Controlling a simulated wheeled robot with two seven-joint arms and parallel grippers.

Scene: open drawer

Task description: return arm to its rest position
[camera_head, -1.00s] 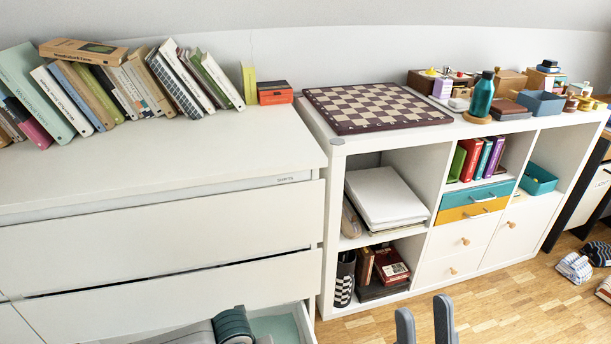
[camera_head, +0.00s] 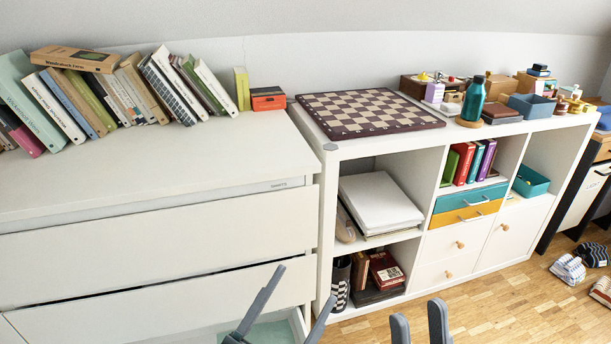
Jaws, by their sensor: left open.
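My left gripper (camera_head: 305,284) shows at the bottom centre, its two grey fingers spread apart and empty. It appears in front of the dresser's right edge, over the open lower drawer (camera_head: 298,322) in the picture. The drawer has a pale green bottom, and its front lies below the picture. My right gripper (camera_head: 418,309) shows at the bottom, right of the left one. Its two grey fingertips point up, apart, with nothing between them. Most of both arms is out of the picture.
The white dresser (camera_head: 160,232) fills the left, with books (camera_head: 110,95) leaning on top. A white shelf unit (camera_head: 330,200) stands beside it, carrying a chessboard (camera_head: 368,110) and a teal bottle (camera_head: 473,100). Wooden floor (camera_head: 500,305) is open at the lower right, with slippers (camera_head: 568,270) farther right.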

